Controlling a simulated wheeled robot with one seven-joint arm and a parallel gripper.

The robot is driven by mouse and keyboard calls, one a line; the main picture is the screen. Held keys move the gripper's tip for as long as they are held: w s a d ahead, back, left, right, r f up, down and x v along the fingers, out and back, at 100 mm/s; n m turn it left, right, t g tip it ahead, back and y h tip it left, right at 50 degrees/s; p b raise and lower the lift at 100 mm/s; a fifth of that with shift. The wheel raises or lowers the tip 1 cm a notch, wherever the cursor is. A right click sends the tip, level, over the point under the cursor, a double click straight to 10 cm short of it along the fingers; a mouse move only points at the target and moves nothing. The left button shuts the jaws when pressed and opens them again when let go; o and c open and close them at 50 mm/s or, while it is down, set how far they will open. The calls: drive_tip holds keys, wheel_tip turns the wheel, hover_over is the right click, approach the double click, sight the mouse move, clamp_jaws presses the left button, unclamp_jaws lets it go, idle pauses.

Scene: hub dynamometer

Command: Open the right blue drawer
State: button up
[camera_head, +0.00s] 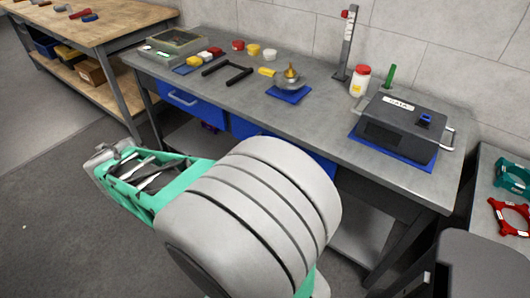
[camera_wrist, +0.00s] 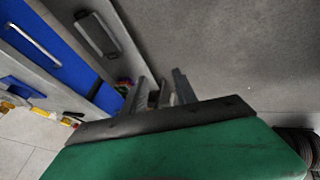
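The right blue drawer (camera_head: 246,129) is under the grey bench top in the head view, mostly hidden behind my arm. In the wrist view a blue drawer front (camera_wrist: 55,58) with a silver bar handle (camera_wrist: 34,43) shows at upper left; it looks like the right drawer and appears shut. The left blue drawer (camera_head: 192,107) has its own handle and looks shut. My gripper (camera_wrist: 165,92) shows in the wrist view with its fingers apart and nothing held between them. It is in front of the bench, clear of both drawer handles.
The bench top (camera_head: 335,130) carries a dark box (camera_head: 397,128) on a blue mat, a red-lidded jar (camera_head: 360,81) and small parts. A wooden bench (camera_head: 110,35) stands at left. A stool (camera_head: 480,262) stands at lower right. Floor (camera_head: 60,220) at left is clear.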

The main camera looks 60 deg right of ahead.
drive_tip(key=s+d+f+m+g+h+b, duration=0.1)
drive_tip(key=d+f+h+b, duration=0.1)
drive_tip(key=d+f, duration=0.3)
drive_tip(key=d+f+g+h+b, duration=0.1)
drive_tip(key=d+f, duration=0.2)
drive_tip(key=d, duration=0.5)
drive_tip(key=s+d+f+g+h+b, duration=0.1)
drive_tip(key=s+d, duration=0.3)
drive_tip(key=d, duration=0.5)
drive_tip(key=s+d+f+n+g+h+b, duration=0.1)
drive_tip(key=s+d+f+h+b, duration=0.2)
drive_tip(key=d, duration=0.6)
drive_tip(key=s+d+f+g+h+b, duration=0.1)
drive_tip(key=s+d+g+h+b, duration=0.1)
drive_tip(key=d, duration=0.7)
drive_tip(key=shift+s+d+f+n+h+b, duration=0.1)
drive_tip(key=shift+s+f+n+h+b, duration=0.15)
drive_tip(key=shift+s+h, duration=0.4)
drive_tip(key=shift+s+f+n+h+b, duration=0.2)
drive_tip(key=shift+s+h, duration=0.15)
drive_tip(key=shift+s, duration=0.5)
clamp_jaws()
